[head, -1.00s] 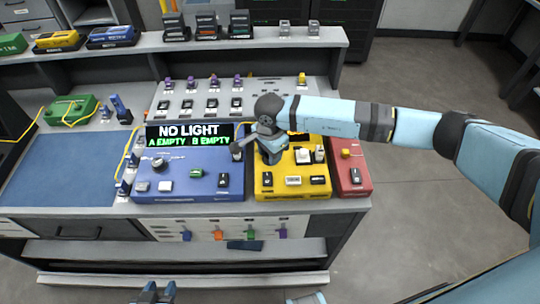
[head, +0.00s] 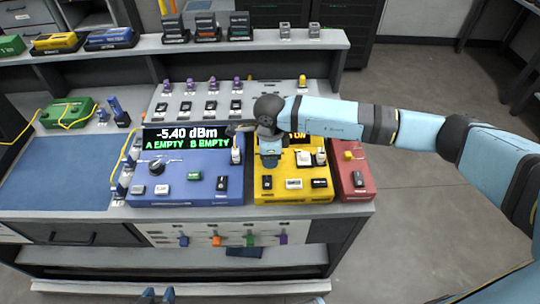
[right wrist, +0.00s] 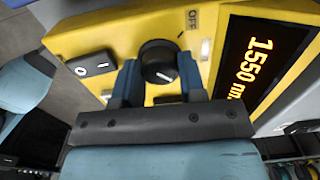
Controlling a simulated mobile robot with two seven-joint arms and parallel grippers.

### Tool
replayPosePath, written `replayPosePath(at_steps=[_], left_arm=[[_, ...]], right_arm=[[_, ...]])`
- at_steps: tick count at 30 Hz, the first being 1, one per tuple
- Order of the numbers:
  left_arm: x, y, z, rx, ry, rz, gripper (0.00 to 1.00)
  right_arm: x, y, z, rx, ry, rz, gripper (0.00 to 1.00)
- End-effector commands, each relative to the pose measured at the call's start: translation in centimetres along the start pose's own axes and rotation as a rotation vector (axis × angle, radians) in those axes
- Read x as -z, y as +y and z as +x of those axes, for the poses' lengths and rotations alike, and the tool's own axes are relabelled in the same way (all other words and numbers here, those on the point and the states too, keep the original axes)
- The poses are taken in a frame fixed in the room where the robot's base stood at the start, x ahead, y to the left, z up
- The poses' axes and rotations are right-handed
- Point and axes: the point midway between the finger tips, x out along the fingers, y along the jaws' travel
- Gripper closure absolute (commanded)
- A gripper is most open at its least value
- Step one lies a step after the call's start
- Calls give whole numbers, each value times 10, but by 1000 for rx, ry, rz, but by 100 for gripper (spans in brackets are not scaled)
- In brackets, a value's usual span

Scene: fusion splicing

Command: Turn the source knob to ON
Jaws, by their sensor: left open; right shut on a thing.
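The yellow source box (head: 292,195) stands between the blue and red boxes on the bench. Its black round knob (right wrist: 158,60) sits between my right gripper's two fingers in the right wrist view; the white mark on it points away from the "OFF" label (right wrist: 193,20). My right gripper (right wrist: 160,76) is shut on this knob. In the head view my right gripper (head: 269,162) is over the left part of the yellow box and hides the knob. My left gripper (head: 157,296) is open at the bottom edge, away from the boxes.
The blue box (head: 185,184) has a display (head: 187,139) reading "-5.40 dBm, A EMPTY B EMPTY". The source box's orange display (right wrist: 258,68) reads 1550. A red box (head: 354,180) stands at right. A blue mat (head: 50,186) is clear at left.

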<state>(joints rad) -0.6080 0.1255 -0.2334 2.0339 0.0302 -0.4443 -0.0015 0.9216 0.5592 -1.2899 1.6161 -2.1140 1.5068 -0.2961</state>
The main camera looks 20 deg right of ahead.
Motion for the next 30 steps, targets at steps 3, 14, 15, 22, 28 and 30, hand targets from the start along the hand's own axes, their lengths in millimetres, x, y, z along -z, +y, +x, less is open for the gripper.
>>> replayPosePath(at_steps=[3, 14, 15, 22, 28, 30], left_arm=[[-1, 0, 0, 0, -1, -1, 57], [-4, 0, 1, 0, -6, -1, 57], [-4, 0, 1, 0, -7, -1, 57], [-4, 0, 1, 0, -7, -1, 57], [-3, 0, 1, 0, -5, -1, 57], [-3, 0, 1, -1, -4, -1, 57]], right_arm=[[0, 0, 0, 1, 0, 14, 86], [0, 0, -1, 1, 0, 18, 86], [0, 0, -1, 1, 0, 18, 86], [0, 0, 0, 0, 0, 17, 37], [0, 0, -2, 1, 0, 17, 37], [0, -1, -8, 2, 0, 17, 37]])
